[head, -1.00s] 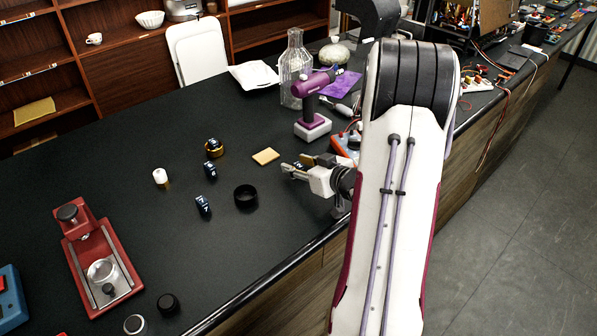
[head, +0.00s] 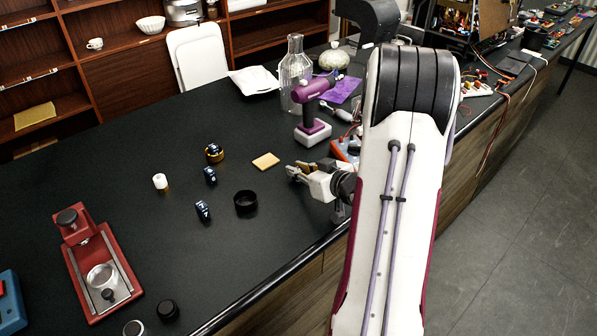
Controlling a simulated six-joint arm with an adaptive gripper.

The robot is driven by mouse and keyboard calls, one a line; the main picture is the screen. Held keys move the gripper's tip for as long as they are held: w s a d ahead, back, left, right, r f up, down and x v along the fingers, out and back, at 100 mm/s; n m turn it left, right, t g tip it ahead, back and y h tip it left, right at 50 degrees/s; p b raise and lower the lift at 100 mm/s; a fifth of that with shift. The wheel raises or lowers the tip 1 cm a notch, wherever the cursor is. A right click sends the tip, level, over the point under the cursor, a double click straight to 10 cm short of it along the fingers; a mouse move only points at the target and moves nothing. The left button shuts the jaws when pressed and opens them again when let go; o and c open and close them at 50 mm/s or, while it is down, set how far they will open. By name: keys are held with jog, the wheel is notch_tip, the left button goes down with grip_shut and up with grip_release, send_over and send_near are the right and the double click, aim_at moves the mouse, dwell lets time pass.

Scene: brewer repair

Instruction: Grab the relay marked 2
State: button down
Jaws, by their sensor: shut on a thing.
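My gripper (head: 293,171) is over the right side of the black table, low near its front edge. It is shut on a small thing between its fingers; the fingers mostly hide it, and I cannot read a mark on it. Several small dark blue blocks with pale marks stand to the left. One block (head: 203,211) seems to show a 7. Another block (head: 210,175) is just behind it, its mark too small to read. A third block (head: 214,151) sits at a gold ring (head: 216,159). No 2 can be read for certain.
A black ring (head: 245,201) and a tan pad (head: 266,161) lie left of my gripper. A purple drill (head: 313,110) and a glass bottle (head: 295,75) stand behind it. A white-and-gold cylinder (head: 160,181) and a red device (head: 98,262) are at left. The table's middle is partly clear.

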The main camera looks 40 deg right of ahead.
jog(key=shift+r, duration=4.95)
